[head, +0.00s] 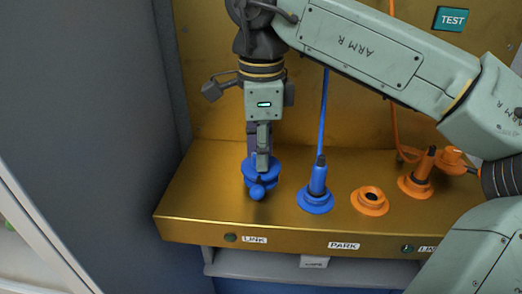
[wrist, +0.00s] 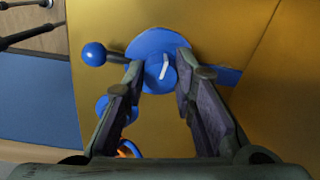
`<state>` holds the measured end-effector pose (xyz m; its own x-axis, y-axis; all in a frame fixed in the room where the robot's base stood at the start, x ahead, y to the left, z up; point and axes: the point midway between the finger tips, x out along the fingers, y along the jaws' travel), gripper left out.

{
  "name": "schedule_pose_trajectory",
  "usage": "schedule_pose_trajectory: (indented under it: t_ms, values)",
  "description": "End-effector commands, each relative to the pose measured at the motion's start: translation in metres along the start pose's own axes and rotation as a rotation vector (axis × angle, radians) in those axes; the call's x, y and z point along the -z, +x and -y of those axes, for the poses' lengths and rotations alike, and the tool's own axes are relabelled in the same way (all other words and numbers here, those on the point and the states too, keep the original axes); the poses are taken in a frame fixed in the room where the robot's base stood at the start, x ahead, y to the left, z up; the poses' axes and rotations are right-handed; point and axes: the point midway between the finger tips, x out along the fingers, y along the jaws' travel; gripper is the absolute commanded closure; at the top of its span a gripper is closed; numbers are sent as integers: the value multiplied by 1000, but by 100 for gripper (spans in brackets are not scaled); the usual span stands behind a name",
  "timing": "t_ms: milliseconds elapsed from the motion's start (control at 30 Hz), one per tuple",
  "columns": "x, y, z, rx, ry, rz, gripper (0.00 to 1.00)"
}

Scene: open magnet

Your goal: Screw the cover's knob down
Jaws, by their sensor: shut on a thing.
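The blue cover (head: 249,182) sits at the left end of the gold bench, above the left "LINK" label. In the wrist view the cover (wrist: 147,42) is a blue disc with a round ball handle (wrist: 93,54) out to its left. Its blue knob (wrist: 157,80), with a white bar mark, stands in the middle. My gripper (head: 262,163) points down onto the cover from above. In the wrist view its fingertips (wrist: 162,66) are on either side of the knob, shut on it. The fingers partly hide the knob's sides and the cover's edge.
A blue plug (head: 318,186) with a cable stands right of the cover. Further right are an empty orange socket (head: 370,199) and an orange plug (head: 418,181). A gold back wall with a "TEST" sign (head: 451,18) rises behind. The bench's front edge (head: 290,233) is close.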

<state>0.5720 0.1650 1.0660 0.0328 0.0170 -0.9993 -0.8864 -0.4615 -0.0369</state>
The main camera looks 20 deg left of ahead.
Motion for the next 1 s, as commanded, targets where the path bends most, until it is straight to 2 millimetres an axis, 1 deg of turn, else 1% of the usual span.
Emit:
schedule_pose_trajectory:
  t_ms: [1000]
  values:
    - [-1,-1,1,-1,963,-36,100]
